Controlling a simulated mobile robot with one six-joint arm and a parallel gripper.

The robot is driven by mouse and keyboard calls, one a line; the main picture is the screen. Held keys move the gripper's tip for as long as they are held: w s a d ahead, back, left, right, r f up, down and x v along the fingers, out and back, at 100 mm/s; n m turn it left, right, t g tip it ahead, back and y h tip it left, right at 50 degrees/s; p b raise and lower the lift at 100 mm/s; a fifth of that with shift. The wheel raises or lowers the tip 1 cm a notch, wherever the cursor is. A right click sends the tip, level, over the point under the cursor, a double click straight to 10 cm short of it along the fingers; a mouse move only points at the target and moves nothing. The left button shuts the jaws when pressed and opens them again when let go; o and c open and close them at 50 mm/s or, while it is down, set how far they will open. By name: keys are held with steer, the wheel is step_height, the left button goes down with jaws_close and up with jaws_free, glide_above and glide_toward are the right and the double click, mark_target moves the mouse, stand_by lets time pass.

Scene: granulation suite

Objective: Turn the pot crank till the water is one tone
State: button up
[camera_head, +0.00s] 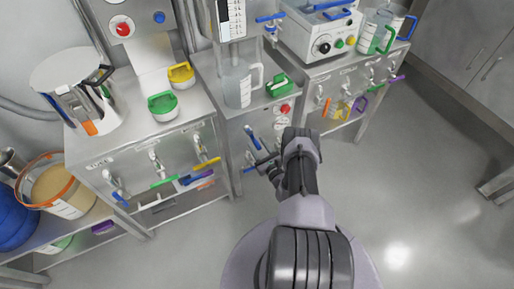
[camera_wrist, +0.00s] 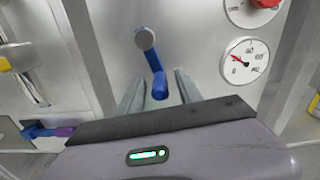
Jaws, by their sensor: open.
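A large pale pot (camera_head: 62,72) stands on the left counter in the head view. A dark handle on its right side looks like the crank, but I cannot be sure. An orange part shows low on it; I cannot make out the water's tone. My gripper (camera_head: 264,168) is well to the right of the pot, low at the front of the middle cabinet. In the wrist view my gripper (camera_wrist: 158,86) is open, its fingers on either side of the lower end of a blue-handled lever (camera_wrist: 152,55). I cannot tell whether they touch it.
Green and yellow lidded pots (camera_head: 181,75) stand right of the large pot. A clear jug (camera_head: 238,84) stands on the middle cabinet. A pressure gauge (camera_wrist: 243,61) is right of the lever. Taps with coloured handles line the counter fronts.

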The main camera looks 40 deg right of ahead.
steer(key=shift+w, duration=0.25)
steer(key=shift+c, duration=0.4)
jaws_close()
stand_by(0.9)
